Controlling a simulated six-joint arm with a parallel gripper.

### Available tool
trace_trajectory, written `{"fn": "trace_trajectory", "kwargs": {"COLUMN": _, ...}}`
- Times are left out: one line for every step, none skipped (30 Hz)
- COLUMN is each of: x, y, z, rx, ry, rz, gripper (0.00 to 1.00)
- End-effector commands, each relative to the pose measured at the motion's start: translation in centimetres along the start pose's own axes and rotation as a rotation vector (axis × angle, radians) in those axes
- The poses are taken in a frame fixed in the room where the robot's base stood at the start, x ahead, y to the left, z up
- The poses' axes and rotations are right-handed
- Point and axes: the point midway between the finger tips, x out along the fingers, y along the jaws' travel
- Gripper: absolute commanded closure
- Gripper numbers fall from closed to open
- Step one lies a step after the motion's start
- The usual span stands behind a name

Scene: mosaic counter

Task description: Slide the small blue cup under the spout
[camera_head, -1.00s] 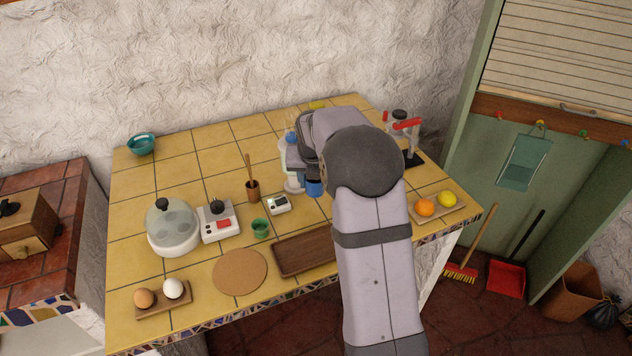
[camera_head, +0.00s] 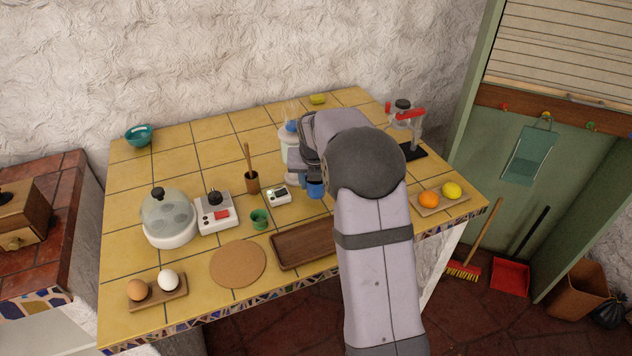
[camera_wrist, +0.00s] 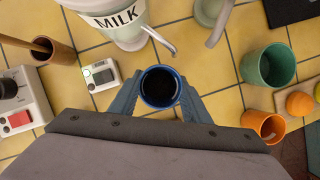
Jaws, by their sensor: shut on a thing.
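The small blue cup (camera_wrist: 160,104) is between the two fingers of my gripper (camera_wrist: 160,92), which is shut on it. The cup looks upright, with a dark interior; I cannot tell what is inside. In the head view the cup (camera_head: 315,188) shows beside my wrist. The milk dispenser (camera_wrist: 124,30), white and pale green and marked MILK, stands just beyond it in the wrist view. Its metal spout (camera_wrist: 163,39) ends just above the cup's far rim in the picture, not over its middle. In the head view my arm partly hides the dispenser (camera_head: 289,147).
A small timer (camera_wrist: 101,75) and a brown utensil cup (camera_wrist: 56,53) lie left. A green cup (camera_wrist: 247,68) and an orange cup (camera_wrist: 252,124) stand right. A wooden tray (camera_head: 302,244) lies in front. Bare tiles separate the blue and green cups.

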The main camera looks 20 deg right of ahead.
Motion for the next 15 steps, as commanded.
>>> {"fn": "trace_trajectory", "kwargs": {"x": 0.7, "y": 0.0, "z": -0.3, "rx": 0.0, "ry": -0.001, "rz": 0.0, "gripper": 0.81}}
{"fn": "trace_trajectory", "kwargs": {"x": 0.9, "y": 0.0, "z": -0.3, "rx": 0.0, "ry": -0.001, "rz": 0.0, "gripper": 0.81}}
{"fn": "trace_trajectory", "kwargs": {"x": 1.1, "y": 0.0, "z": -0.5, "rx": 0.0, "ry": -0.001, "rz": 0.0, "gripper": 0.81}}
{"fn": "trace_trajectory", "kwargs": {"x": 1.4, "y": 0.0, "z": -0.5, "rx": 0.0, "ry": -0.001, "rz": 0.0, "gripper": 0.81}}
{"fn": "trace_trajectory", "kwargs": {"x": 1.5, "y": 0.0, "z": -0.6, "rx": 0.0, "ry": -0.001, "rz": 0.0, "gripper": 0.81}}
{"fn": "trace_trajectory", "kwargs": {"x": 1.8, "y": 0.0, "z": -0.6, "rx": 0.0, "ry": -0.001, "rz": 0.0, "gripper": 0.81}}
{"fn": "trace_trajectory", "kwargs": {"x": 2.0, "y": 0.0, "z": -0.7, "rx": 0.0, "ry": -0.001, "rz": 0.0, "gripper": 0.81}}
{"fn": "trace_trajectory", "kwargs": {"x": 2.1, "y": 0.0, "z": -0.7, "rx": 0.0, "ry": -0.002, "rz": 0.001, "gripper": 0.81}}
{"fn": "trace_trajectory", "kwargs": {"x": 2.4, "y": 0.0, "z": -0.8, "rx": 0.0, "ry": -0.002, "rz": 0.001, "gripper": 0.81}}
{"fn": "trace_trajectory", "kwargs": {"x": 2.6, "y": 0.0, "z": -0.9, "rx": 0.001, "ry": -0.002, "rz": 0.001, "gripper": 0.81}}
{"fn": "trace_trajectory", "kwargs": {"x": 2.8, "y": -0.1, "z": -0.9, "rx": 0.001, "ry": -0.002, "rz": 0.001, "gripper": 0.81}}
{"fn": "trace_trajectory", "kwargs": {"x": 2.6, "y": -0.1, "z": -0.7, "rx": 0.001, "ry": -0.002, "rz": 0.001, "gripper": 0.81}}
{"fn": "trace_trajectory", "kwargs": {"x": 2.3, "y": -0.2, "z": -0.3, "rx": 0.002, "ry": -0.001, "rz": 0.0, "gripper": 0.81}}
{"fn": "trace_trajectory", "kwargs": {"x": 2.4, "y": -0.3, "z": -0.1, "rx": 0.002, "ry": 0.0, "rz": 0.0, "gripper": 0.81}}
{"fn": "trace_trajectory", "kwargs": {"x": 2.5, "y": -0.4, "z": 0.2, "rx": 0.002, "ry": 0.0, "rz": 0.0, "gripper": 0.81}}
